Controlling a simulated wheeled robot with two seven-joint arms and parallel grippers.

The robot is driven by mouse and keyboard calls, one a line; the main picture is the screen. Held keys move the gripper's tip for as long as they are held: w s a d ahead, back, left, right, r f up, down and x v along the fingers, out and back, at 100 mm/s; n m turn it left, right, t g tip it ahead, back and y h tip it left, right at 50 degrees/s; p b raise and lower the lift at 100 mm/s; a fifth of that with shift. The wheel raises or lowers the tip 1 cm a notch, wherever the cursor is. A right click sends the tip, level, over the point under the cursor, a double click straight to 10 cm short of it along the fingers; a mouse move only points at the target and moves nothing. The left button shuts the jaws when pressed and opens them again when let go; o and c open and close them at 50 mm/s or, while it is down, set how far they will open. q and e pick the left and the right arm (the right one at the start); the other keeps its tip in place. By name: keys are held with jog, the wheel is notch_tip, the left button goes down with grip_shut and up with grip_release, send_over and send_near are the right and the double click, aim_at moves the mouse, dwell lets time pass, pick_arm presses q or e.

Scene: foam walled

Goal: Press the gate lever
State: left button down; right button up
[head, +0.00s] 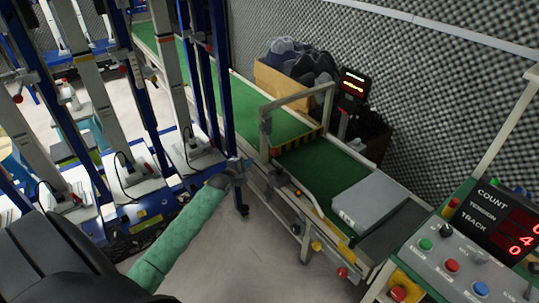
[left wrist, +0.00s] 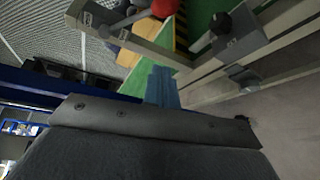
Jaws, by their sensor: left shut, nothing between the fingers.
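The gate (head: 297,97) is a grey frame over the green conveyor, with a yellow-and-black striped bar across the belt below it. A dark round knob on a bracket, which looks like the gate lever (left wrist: 221,24), shows at the upper right in the left wrist view. In the head view the dark piece on the near gate post (head: 266,124) is too small to make out clearly. My left gripper (head: 237,168) is at the end of the green-sleeved arm, left of the near post and apart from it. Its blue fingers (left wrist: 161,87) are shut and empty. My right gripper is out of view.
A grey flat box (head: 371,203) lies on the lower conveyor. A control panel (head: 462,262) with buttons and a red display stands at the right. Blue-framed racks (head: 150,140) crowd the left. Grey floor (head: 240,255) is open in front of the conveyor.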

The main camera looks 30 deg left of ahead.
pick_arm(q)
jog(key=shift+f+n, duration=0.1)
jog(key=shift+n, duration=0.6)
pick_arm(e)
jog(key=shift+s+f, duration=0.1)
